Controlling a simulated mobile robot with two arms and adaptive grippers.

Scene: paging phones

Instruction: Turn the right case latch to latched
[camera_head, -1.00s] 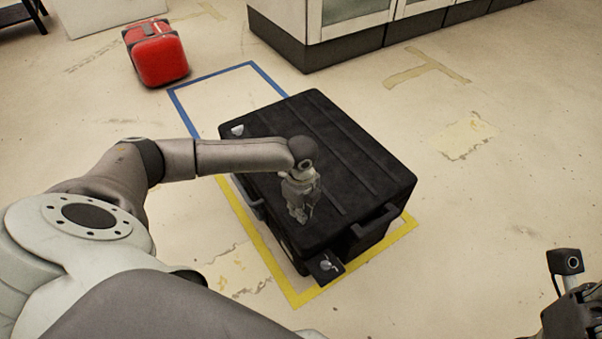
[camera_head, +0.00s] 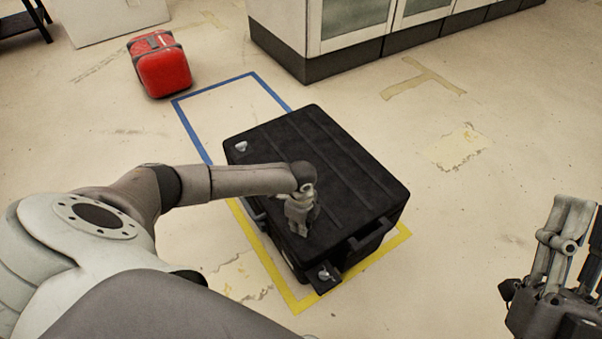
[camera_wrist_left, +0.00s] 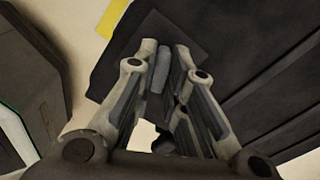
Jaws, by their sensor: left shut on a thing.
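A black case (camera_head: 345,170) lies flat on the floor. Its near-corner latch (camera_head: 325,274) is a small silver piece on a dark plate jutting from the case. Another silver latch (camera_head: 241,146) is at the far left corner. My left gripper (camera_head: 299,229) points down over the near part of the case. In the left wrist view its fingers (camera_wrist_left: 162,62) are shut around a grey bar-like piece (camera_wrist_left: 160,72), before the dark plate (camera_wrist_left: 185,35). I cannot tell if that piece is the latch. My right gripper (camera_head: 570,235) is partly in view at the right.
Yellow tape (camera_head: 240,222) and blue tape (camera_head: 186,122) mark the floor around and beyond the case. A red case (camera_head: 165,73) stands at the back left. A cabinet (camera_head: 310,55) is at the back. The floor right of the case is free.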

